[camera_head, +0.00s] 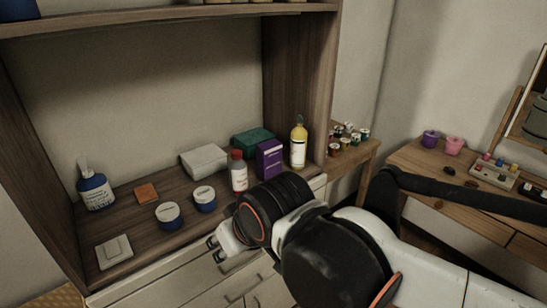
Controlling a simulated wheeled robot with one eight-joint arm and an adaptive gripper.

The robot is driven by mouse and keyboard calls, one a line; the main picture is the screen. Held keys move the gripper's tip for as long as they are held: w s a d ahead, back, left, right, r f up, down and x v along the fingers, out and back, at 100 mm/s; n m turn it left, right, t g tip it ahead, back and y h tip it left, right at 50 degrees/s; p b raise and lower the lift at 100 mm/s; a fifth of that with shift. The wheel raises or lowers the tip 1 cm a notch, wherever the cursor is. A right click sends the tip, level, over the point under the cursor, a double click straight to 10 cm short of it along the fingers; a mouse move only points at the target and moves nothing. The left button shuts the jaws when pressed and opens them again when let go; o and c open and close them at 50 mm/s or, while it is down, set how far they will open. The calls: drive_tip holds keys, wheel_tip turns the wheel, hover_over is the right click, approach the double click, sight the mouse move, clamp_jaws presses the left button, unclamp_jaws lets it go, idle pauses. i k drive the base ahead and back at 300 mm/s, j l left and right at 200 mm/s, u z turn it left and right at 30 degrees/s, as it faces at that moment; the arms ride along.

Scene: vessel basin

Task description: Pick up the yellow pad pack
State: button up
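A small flat orange-yellow square packet (147,193) lies on the wooden shelf surface, between the blue pump bottle and the blue-and-white jars. It is the only thing in view that resembles the yellow pad pack, and it looks more orange than yellow. My gripper (215,248) is in front of the cabinet's drawer fronts, to the right of the packet and nearer the camera. Its two dark fingertips look apart, with nothing visible between them. My arm hides part of the cabinet's right front.
Two blue-and-white jars (205,198), a blue pump bottle (95,190) and a white square item (114,251) stand around the packet. Behind are a white pack (204,161), a red-capped bottle (238,174), a purple box (269,159) and a yellow bottle (298,146). An upper shelf overhangs.

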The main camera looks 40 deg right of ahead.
sight(299, 137)
drive_tip(key=i+z, duration=0.15)
drive_tip(key=z, duration=1.6)
